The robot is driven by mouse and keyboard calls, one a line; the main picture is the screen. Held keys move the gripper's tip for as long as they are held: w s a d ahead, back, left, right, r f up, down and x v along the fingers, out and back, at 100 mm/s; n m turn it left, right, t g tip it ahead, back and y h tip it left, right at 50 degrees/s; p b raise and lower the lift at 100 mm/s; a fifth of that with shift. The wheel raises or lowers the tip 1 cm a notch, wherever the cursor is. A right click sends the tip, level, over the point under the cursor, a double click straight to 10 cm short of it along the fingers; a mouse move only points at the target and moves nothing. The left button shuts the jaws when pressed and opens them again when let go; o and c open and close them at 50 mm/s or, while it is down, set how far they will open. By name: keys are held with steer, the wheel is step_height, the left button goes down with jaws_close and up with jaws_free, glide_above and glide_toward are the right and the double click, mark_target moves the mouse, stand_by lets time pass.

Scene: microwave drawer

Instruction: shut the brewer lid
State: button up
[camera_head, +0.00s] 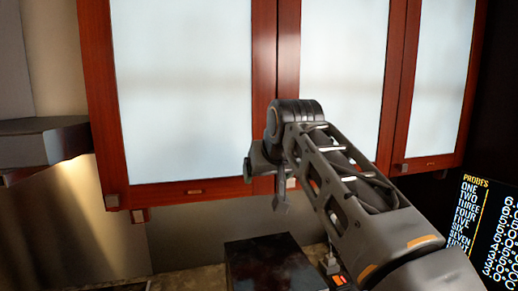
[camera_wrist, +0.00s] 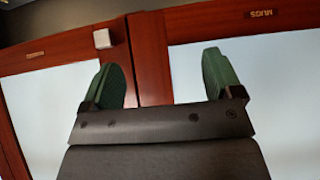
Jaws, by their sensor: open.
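My gripper (camera_wrist: 163,78) is open and empty in the wrist view, its two green finger pads apart in front of the wall cabinets. In the head view my gripper (camera_head: 270,178) hangs at the end of my raised arm, near the lower edge of the cabinets; its fingers are hard to make out there. No brewer lid can be made out for certain. A dark, flat-topped box (camera_head: 268,262) stands low on the counter, below and apart from my gripper; I cannot tell whether it is the brewer.
Wall cabinets with red-brown frames and frosted panels (camera_head: 185,90) fill the upper view. A grey hood (camera_head: 42,142) juts out at the left. A black board with yellow and white lettering (camera_head: 485,235) stands at the right. Some counter (camera_head: 205,279) shows left of the box.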

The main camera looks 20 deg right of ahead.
steer(key=shift+s+d+r+b, duration=0.15)
steer(key=shift+s+r+b, duration=0.15)
steer(key=shift+s+r, duration=0.3)
steer(key=shift+r, duration=0.1)
steer(key=shift+w, duration=0.1)
